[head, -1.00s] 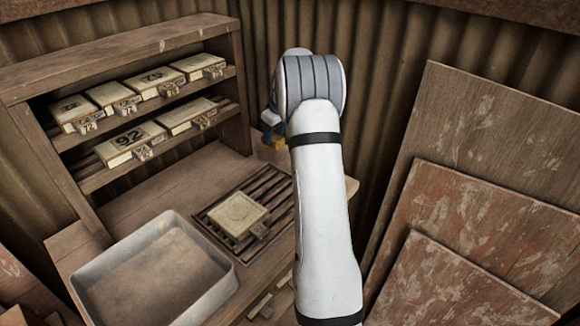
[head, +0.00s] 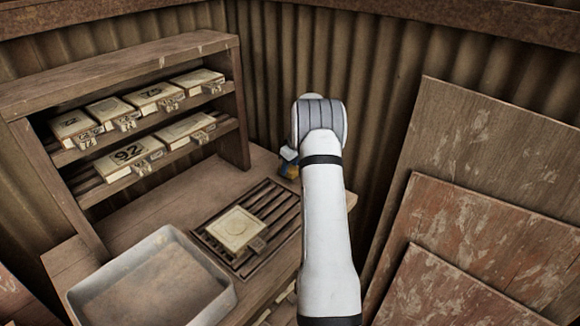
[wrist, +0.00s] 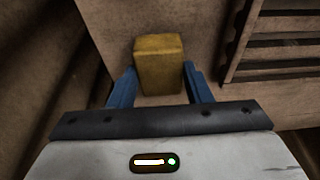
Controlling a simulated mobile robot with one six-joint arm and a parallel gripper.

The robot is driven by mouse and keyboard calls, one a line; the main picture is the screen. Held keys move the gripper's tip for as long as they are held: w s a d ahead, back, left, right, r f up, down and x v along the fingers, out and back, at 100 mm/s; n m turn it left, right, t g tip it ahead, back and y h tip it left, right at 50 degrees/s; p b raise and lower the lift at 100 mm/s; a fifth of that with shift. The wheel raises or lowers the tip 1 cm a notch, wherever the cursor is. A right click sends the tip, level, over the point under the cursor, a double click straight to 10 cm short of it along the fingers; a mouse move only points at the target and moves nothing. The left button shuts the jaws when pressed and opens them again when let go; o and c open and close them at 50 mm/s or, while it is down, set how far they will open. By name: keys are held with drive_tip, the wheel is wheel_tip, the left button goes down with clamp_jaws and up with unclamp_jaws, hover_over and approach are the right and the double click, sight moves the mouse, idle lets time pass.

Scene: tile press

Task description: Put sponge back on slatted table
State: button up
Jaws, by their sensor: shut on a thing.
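A yellow sponge (wrist: 159,66) is between the blue fingers of my gripper (wrist: 158,82) in the wrist view. My gripper is shut on it. In the head view my gripper (head: 289,166) is small and partly behind my arm, with a bit of the yellow sponge (head: 290,172) showing at the back right of the bench. The slatted table, a dark slatted rack (head: 281,209), lies to the left of my gripper. A pale tile mould sits on its front left part. Part of the slats (wrist: 285,51) also shows at the right in the wrist view.
The pale square tile mould (head: 236,229) occupies part of the slats; the right slats are bare. A grey tray (head: 150,285) stands front left. A shelf (head: 120,58) holds several moulds. Boards (head: 480,160) lean at the right.

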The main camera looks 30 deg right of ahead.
drive_tip(key=shift+f, duration=0.3)
drive_tip(key=shift+f, duration=0.1)
drive_tip(key=o, duration=1)
drive_tip(key=shift+c, duration=0.2)
